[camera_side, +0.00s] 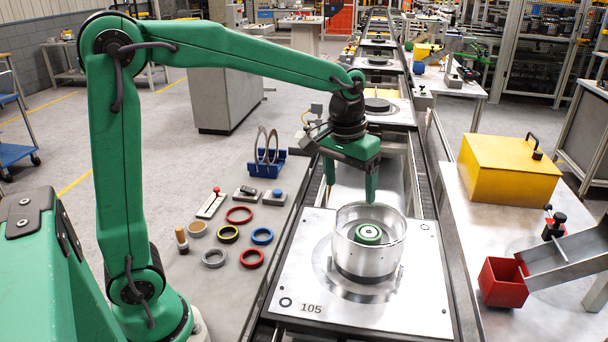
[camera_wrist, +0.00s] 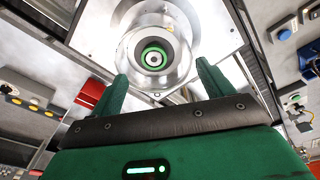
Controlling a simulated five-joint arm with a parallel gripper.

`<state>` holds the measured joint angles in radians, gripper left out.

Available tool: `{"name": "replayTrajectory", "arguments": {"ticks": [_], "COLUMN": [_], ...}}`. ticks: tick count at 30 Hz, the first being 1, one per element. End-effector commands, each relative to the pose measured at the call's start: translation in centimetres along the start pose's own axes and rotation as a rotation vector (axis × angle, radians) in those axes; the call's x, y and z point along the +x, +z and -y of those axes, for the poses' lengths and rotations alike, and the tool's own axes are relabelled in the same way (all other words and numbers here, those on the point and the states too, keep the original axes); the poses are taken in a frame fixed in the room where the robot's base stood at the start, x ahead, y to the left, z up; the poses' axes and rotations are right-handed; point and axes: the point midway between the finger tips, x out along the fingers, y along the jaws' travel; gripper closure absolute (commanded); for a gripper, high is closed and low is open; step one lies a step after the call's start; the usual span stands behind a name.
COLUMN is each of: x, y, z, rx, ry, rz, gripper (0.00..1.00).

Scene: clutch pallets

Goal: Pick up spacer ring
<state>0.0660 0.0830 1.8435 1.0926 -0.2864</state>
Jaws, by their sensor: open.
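I cannot tell which is the spacer ring. My gripper (camera_side: 349,181) is open and empty, pointing down above the metal drum (camera_side: 366,263). In the wrist view its fingers (camera_wrist: 164,76) are spread below the drum (camera_wrist: 132,62). A green-rimmed hub (camera_side: 368,234) sits inside the drum.
The drum stands on a pale pallet (camera_side: 425,290) marked 105, on a conveyor. A blue rack (camera_side: 264,168) holds upright thin rings behind the loose rings. Small tools lie beside them. A yellow box (camera_side: 500,170) and red bin (camera_side: 502,284) stand on the right.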

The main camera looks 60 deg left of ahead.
Motion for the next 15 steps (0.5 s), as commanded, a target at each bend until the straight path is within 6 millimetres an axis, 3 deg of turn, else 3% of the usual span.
{"name": "replayTrajectory", "arguments": {"ticks": [6,15], "x": [3.2,5.5], "y": [-3.0,-4.7], "z": [-1.5,-2.4], "rx": [-0.042,-0.072], "ry": [-0.022,-0.038], "rz": [0.071,0.115], "gripper": [0.2,0.2]}}
